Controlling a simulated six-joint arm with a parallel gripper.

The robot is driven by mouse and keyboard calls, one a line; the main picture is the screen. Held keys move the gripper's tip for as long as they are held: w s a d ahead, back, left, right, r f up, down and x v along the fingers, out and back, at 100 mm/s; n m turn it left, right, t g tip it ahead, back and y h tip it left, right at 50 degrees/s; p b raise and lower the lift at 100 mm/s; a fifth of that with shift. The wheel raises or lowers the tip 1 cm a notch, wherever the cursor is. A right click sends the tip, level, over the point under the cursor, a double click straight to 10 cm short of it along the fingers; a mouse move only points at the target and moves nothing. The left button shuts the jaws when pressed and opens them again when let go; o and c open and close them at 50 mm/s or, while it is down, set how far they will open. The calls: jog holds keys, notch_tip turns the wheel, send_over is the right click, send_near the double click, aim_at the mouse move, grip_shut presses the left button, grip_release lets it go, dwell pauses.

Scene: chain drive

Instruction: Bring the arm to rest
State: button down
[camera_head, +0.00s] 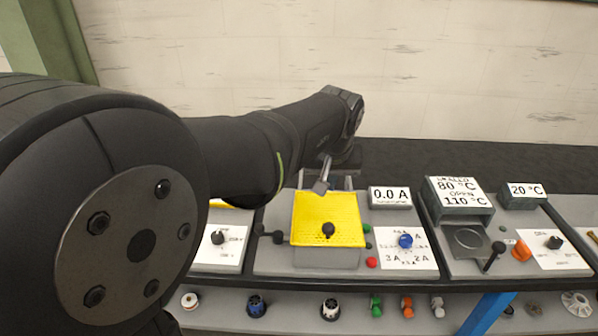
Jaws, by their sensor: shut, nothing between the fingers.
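My arm reaches in from the left and across the picture, bent over the back of the bench. My gripper (321,187) points down near the back edge of a yellow mesh cover (311,216). It is small in the picture, shut and empty. A black knob (328,230) is on the front part of the yellow cover. I cannot tell how much gap there is between the fingertips and the cover. My arm hides much of the left side of the bench.
Right of the cover are a 0.0 A display (390,196), a blue dial (405,241) and a red button (372,262). Further right is a grey unit (459,200) marked 80 °C and 110 °C. Several small parts lie on the lower shelf (284,308).

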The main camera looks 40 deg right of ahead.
dwell(0.3)
jog(key=x, duration=0.9)
jog(key=shift+a, duration=0.1)
jog(key=shift+s+a+f, duration=0.45)
jog(key=shift+s+a, duration=0.15)
jog(key=shift+s, duration=0.1)
jog(key=shift+s+a, duration=0.6)
